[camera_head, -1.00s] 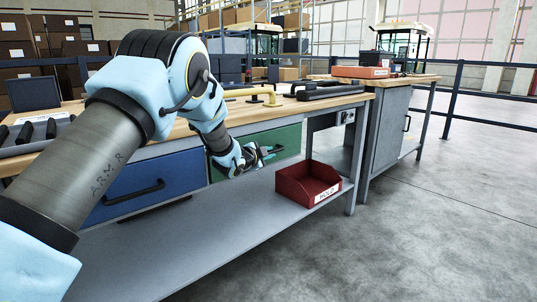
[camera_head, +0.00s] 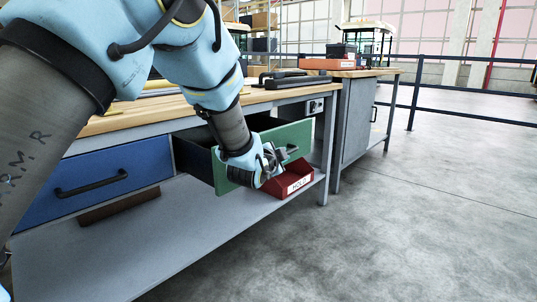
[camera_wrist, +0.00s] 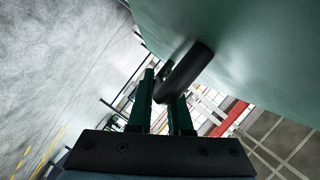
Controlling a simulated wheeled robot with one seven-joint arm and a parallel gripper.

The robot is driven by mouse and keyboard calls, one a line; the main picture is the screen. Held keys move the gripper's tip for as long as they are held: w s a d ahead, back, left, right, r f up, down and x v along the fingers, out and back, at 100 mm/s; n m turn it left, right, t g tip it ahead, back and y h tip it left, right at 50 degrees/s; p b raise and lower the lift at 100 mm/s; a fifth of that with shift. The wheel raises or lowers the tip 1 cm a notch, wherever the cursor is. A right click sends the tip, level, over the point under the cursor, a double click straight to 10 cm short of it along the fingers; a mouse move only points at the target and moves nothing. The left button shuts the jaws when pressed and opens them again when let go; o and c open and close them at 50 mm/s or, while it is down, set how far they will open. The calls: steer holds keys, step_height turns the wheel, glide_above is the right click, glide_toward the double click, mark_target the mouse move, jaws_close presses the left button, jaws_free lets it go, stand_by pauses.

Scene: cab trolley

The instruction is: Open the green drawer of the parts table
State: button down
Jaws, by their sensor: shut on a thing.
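The green drawer (camera_head: 295,138) of the parts table stands pulled out; its dark side wall (camera_head: 193,160) shows behind the green front. My gripper (camera_wrist: 163,93) is shut on the drawer's black bar handle (camera_wrist: 190,66), which passes between the two fingers in the wrist view. The green front also fills the upper right there (camera_wrist: 255,50). In the head view my gripper (camera_head: 283,156) is at the front face of the drawer, and my wrist hides part of that face and most of the handle. The inside of the drawer is mostly hidden by my arm.
A blue drawer (camera_head: 105,180) with a black handle is closed to the left. A red HOLD bin (camera_head: 291,181) stands on the lower shelf (camera_head: 170,235), partly behind my gripper. A grey cabinet (camera_head: 357,120) is at the right. Floor at the right is open.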

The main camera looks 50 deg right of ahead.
steer(key=shift+s+a, duration=0.1)
steer(key=shift+s, duration=1)
steer(key=c, duration=0.8)
jaws_free()
steer(key=shift+c, duration=0.2)
steer(key=p+v, duration=0.1)
steer(key=v, duration=0.9)
steer(key=shift+s+a, duration=0.2)
steer(key=shift+a, duration=0.15)
